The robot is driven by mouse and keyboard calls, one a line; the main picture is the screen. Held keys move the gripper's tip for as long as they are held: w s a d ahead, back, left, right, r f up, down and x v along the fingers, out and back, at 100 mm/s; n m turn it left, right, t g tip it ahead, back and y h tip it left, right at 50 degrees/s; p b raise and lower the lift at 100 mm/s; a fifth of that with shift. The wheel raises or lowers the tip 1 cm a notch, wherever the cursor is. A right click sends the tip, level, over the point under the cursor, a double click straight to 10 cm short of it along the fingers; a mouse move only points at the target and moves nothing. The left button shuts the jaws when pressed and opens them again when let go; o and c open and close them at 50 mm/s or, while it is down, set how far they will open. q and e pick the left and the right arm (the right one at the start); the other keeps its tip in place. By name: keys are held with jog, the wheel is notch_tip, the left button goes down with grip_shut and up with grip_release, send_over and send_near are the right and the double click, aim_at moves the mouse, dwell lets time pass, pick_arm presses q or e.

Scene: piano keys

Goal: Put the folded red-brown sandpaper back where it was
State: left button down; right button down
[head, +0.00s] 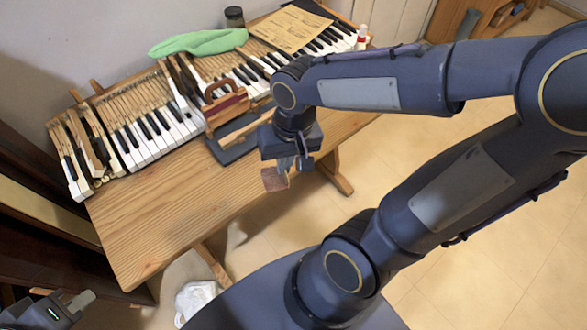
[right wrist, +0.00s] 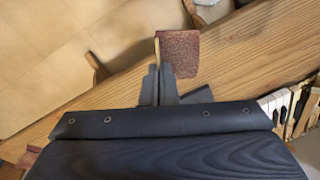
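The folded red-brown sandpaper (head: 274,180) is at my right gripper (head: 292,165), near the table's front edge. In the right wrist view the sandpaper (right wrist: 179,54) sticks out past the fingertips of my right gripper (right wrist: 158,75), with a pale tan edge at its left side. The fingers are close together and appear shut on it. My left gripper (head: 78,302) is at the lower left corner, cut by the frame and far from the sandpaper; its opening is unclear.
The wooden table (head: 165,222) carries piano keys (head: 150,140), a green cloth (head: 198,42), a wooden-handled tool (head: 224,98), a dark flat block (head: 235,143), a paper sheet (head: 290,30), a dark jar (head: 234,16) and a small red-and-white bottle (head: 362,36). The table's front left is bare.

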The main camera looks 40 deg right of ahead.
jog(key=w+d+f, duration=0.2)
jog(key=w+f, duration=0.1)
jog(key=w+d+f, duration=0.2)
jog(key=w+f, duration=0.1)
jog(key=w, duration=0.1)
jog(key=w+d+f, duration=0.3)
jog(key=shift+w+d+f+p, duration=0.1)
jog(key=shift+w+f+p, duration=0.1)
jog(key=shift+w+p, duration=0.1)
jog(key=shift+d+f, duration=0.1)
jog(key=shift+f, duration=0.15)
jog(key=f, duration=0.3)
jog(key=shift+w+f, duration=0.2)
jog(key=shift+f, duration=0.2)
jog(key=c, duration=1.7)
grip_release()
jog(key=shift+r, duration=0.1)
